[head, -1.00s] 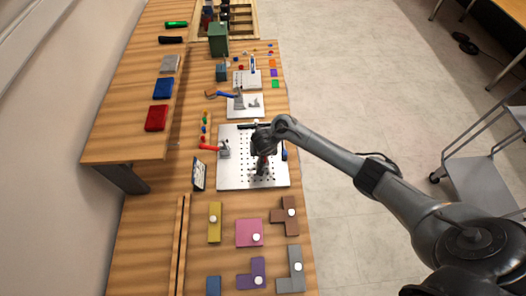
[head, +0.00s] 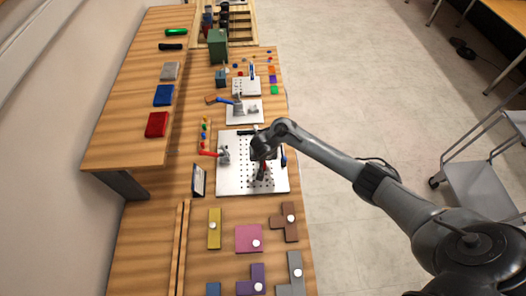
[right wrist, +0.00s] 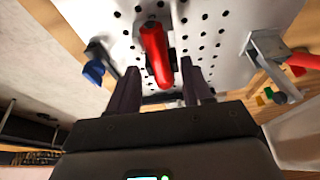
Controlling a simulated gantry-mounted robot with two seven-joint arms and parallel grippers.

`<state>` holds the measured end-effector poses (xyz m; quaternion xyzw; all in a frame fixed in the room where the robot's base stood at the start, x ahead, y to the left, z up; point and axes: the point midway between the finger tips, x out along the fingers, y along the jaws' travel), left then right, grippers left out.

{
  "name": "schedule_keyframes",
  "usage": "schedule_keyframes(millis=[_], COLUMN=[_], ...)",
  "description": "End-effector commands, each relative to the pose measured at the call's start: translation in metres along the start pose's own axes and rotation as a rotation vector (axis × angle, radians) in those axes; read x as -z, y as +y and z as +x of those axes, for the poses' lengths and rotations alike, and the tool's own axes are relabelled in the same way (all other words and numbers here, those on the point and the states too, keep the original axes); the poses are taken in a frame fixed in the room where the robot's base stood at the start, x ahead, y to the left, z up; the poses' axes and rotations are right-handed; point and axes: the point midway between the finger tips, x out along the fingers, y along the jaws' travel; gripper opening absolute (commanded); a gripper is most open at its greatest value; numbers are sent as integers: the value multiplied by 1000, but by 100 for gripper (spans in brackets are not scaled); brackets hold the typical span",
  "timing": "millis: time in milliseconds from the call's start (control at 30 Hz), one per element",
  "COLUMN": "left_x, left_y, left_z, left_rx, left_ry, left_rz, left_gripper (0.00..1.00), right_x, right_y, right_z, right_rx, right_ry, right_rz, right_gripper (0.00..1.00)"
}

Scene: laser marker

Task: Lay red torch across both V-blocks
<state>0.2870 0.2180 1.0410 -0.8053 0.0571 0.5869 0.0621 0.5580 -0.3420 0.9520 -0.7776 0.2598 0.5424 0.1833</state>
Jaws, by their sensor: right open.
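The red torch (right wrist: 155,52) is over the perforated metal plate (right wrist: 215,20) in the right wrist view. Dark pieces show beside and behind it; I cannot tell whether these are the V-blocks or whether it rests on them. A bit of red (head: 262,171) shows below my right gripper (head: 261,163) in the head view. In the right wrist view my right gripper (right wrist: 159,70) is open, its two dark fingers on either side of the torch's near end, with gaps visible. My left gripper is not in view.
A red-handled clamp (head: 222,154) stands at the plate's left edge, and a blue-handled one (right wrist: 95,68) shows on the other side in the right wrist view. A black bar (head: 246,132) lies at the plate's far edge. A small tilted display (head: 199,181) stands left.

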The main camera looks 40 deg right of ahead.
Motion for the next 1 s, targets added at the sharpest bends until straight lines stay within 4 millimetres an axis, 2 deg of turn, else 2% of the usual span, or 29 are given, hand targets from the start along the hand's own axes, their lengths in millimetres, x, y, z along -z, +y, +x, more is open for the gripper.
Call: schedule_keyframes(millis=[33, 300, 500, 833, 933, 1000], left_x=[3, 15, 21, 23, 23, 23], left_y=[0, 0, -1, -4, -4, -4], left_z=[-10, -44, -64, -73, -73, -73], left_rx=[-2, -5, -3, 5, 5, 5], left_ry=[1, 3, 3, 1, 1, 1], left_rz=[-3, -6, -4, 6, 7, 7], left_gripper=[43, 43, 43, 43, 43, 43], right_x=[1, 1, 1, -5, -18, -33], right_y=[-1, -1, -1, -2, -6, -12], right_z=[-14, -70, -98, -111, -111, -112], right_rx=[3, 3, 2, 5, 19, 37], right_ry=[-1, -2, -1, 0, 5, 10], right_rz=[-1, -1, -1, -14, -57, -111], right_gripper=[50, 50, 50, 50, 50, 50])
